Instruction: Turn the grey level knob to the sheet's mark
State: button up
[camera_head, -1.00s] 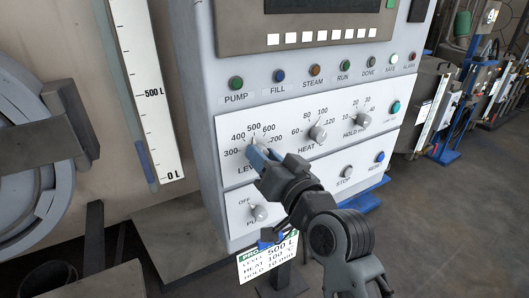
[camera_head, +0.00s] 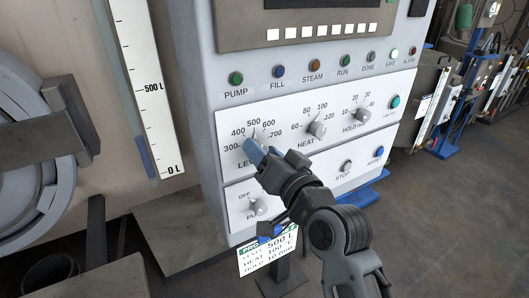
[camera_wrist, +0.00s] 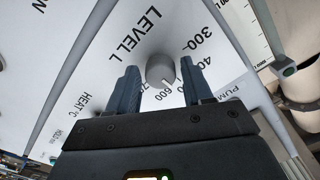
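The grey level knob (camera_wrist: 160,68) shows in the wrist view as a round knob above the LEVEL L lettering's scale of 300 to 700. My gripper (camera_wrist: 161,76) is open, with one finger on each side of the knob and a visible gap on both sides. In the head view my gripper (camera_head: 257,148) is at the level dial and its blue-grey fingers hide most of the knob. I cannot tell where the knob points.
The heat knob (camera_head: 317,128) and hold knob (camera_head: 359,115) sit to the right on the same white panel. The pump knob (camera_head: 258,206) is just below my gripper.

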jog(key=shift+o, duration=0.7)
jog(key=b+v, duration=0.1)
jog(key=v, duration=0.6)
jog(key=shift+s+d+b, duration=0.25)
jog(key=shift+s+b, duration=0.05)
jog(key=shift+b, duration=0.1)
